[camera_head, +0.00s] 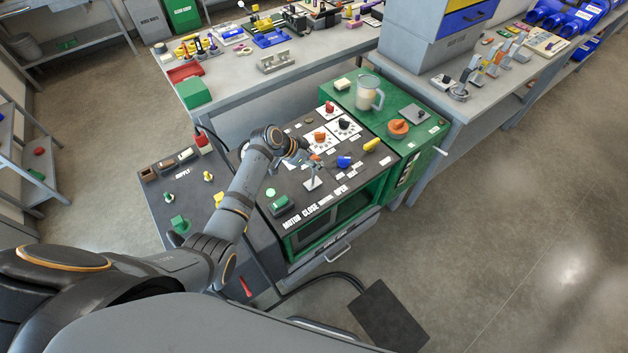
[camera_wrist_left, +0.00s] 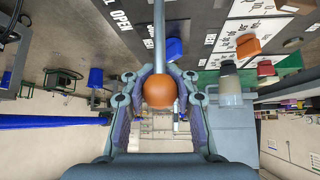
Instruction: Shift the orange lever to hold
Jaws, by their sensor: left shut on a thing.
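The orange lever has a round orange knob (camera_wrist_left: 159,89) on a thin grey rod (camera_wrist_left: 159,40) that rises from the dark panel. My left gripper (camera_wrist_left: 160,95) is around the knob, with one finger on each side, shut on it. In the head view my left gripper (camera_head: 309,157) is over the cart's dark panel (camera_head: 285,160), and the lever's light base (camera_head: 312,184) shows below it. The gripper partly covers the knob there. The word "hold" is too small to read. My right gripper is not in view.
A blue knob (camera_head: 344,162) and a yellow handle (camera_head: 371,145) stand right of the lever. Orange, black and red knobs are behind it. A green button box (camera_head: 280,206) is at the front left. A clear jug (camera_head: 367,92) stands on the green top.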

